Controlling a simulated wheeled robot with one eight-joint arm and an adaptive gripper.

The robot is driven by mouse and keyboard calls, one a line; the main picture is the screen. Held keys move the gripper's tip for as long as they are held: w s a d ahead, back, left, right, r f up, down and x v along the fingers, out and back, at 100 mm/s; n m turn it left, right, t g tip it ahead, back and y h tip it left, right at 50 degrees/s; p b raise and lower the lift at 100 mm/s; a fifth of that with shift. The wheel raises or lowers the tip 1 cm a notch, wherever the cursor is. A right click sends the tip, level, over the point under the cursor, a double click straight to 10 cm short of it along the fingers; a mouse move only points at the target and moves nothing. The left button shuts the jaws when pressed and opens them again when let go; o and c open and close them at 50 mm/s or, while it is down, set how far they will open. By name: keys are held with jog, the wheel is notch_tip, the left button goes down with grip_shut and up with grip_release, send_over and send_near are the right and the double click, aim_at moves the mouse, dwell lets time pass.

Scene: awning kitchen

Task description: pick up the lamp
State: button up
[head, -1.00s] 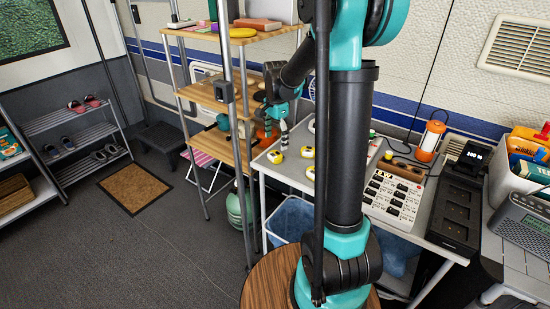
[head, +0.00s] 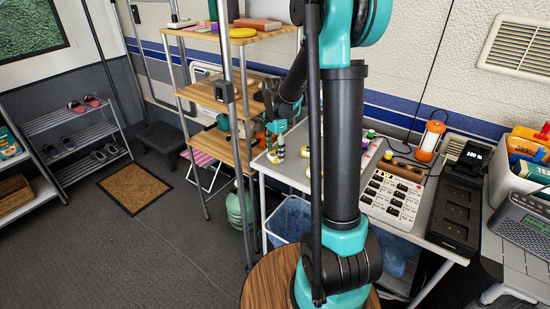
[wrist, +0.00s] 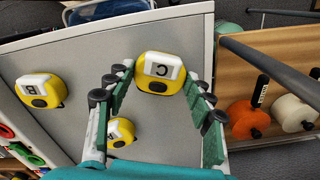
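An orange lamp (head: 432,138), shaped like a lantern with a pale glowing middle and a top handle, stands upright at the back of the table, right of my arm in the head view. It is not seen in the wrist view. My gripper (wrist: 160,84) is open over the left end of the table, well away from the lamp. A yellow device marked C (wrist: 160,70) shows between its fingertips; I cannot tell whether they touch it. My gripper also shows small beside the shelf in the head view (head: 277,146).
More yellow devices lie on the table (wrist: 75,62), one marked B (wrist: 40,90). A wooden shelf rack (head: 212,97) stands left of the table. A button panel (head: 393,195) and a black charger (head: 461,205) lie near the lamp. A bin (head: 508,160) stands farther right.

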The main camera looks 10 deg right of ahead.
aim_at(275, 154)
jog(key=c, duration=0.4)
notch_tip(275, 154, up, 20)
dwell(0.5)
